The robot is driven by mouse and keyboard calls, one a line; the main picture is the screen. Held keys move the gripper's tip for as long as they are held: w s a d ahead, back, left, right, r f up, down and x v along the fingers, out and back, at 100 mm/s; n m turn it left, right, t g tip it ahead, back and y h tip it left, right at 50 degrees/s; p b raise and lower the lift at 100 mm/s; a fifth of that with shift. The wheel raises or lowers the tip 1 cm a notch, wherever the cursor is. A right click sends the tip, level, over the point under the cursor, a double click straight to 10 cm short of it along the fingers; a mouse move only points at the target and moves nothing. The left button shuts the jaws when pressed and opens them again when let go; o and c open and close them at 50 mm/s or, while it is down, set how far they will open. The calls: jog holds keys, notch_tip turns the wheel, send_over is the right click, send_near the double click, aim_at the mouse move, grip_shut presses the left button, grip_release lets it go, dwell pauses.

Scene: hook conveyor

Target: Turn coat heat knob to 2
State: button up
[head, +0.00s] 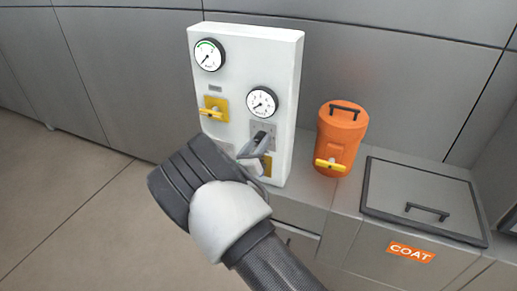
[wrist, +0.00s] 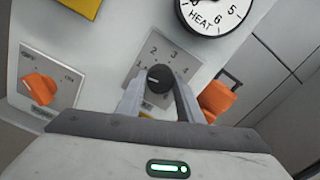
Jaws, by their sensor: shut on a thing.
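The coat heat knob (wrist: 160,76) is a round black knob on a grey numbered plate (wrist: 147,64) in the wrist view. A small white mark shows on its left side; I cannot tell which number it points at. The digits 2 and 3 are readable above the knob. My gripper (wrist: 158,84) is shut on the knob, with one finger on each side. In the head view my gripper (head: 259,146) is at the lower right of the white panel (head: 288,85). The knob is largely hidden there.
A HEAT gauge (wrist: 213,14) is above the knob; it also shows in the head view (head: 262,103). An orange switch (wrist: 40,88) is to the left. A yellow lever (head: 211,112), an orange container (head: 341,140) and a lidded bin labelled COAT (head: 412,251) are nearby.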

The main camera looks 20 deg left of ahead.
jog(key=m+b, duration=0.9)
jog(key=b, duration=0.1)
jog(key=shift+f+m, duration=0.2)
jog(key=shift+m, duration=0.2)
jog(key=shift+m+b, duration=0.3)
jog(key=shift+b, duration=0.25)
jog(key=shift+a+r, duration=0.1)
jog(key=shift+r, duration=0.05)
jog(key=o, duration=1.1)
jog(key=shift+c, duration=0.2)
jog(key=s+a, duration=0.1)
jog(key=s, duration=1.6)
jog(key=shift+s+a, duration=0.15)
jog(key=shift+s, duration=0.05)
